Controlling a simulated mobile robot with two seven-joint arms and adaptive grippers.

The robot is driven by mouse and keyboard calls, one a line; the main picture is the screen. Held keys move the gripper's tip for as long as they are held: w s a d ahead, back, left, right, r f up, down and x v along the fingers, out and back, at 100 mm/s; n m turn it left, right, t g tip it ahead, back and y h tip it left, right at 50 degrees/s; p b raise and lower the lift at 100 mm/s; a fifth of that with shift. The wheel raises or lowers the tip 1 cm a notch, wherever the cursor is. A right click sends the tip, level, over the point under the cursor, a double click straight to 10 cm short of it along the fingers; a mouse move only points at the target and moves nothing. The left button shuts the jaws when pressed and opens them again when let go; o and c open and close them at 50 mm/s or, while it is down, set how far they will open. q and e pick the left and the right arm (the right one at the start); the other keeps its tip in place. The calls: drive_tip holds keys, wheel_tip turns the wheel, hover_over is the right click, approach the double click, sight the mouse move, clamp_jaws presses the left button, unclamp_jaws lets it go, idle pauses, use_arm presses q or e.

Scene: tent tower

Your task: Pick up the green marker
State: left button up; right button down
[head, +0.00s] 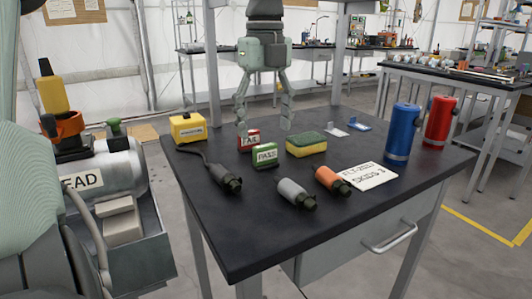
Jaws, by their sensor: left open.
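The green marker (265,156) is a small block with a white label reading PASS. It stands on the dark tabletop, left of the middle. A similar red marker (248,141), its label partly hidden and ending in "AIL", stands just behind it and to the left. My left gripper (264,129) points down over the back of the table with its fingers spread. It is open and empty, behind the green marker and apart from it. My right gripper is not in view.
A yellow-green sponge (306,145) lies right of the green marker. In front are grey (295,194) and orange (331,180) connectors and a black cabled one (226,178). A yellow box (187,128) stands left. Blue (402,132) and red (439,121) cylinders stand right.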

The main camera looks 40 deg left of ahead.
sight(265, 146)
use_arm(q)
wheel_tip(265, 146, down, 6)
drive_tip(key=shift+w+f, duration=0.1)
drive_tip(key=shift+f, duration=0.15)
drive_tip(key=c, duration=1.2)
drive_tip(key=shift+r, duration=0.1)
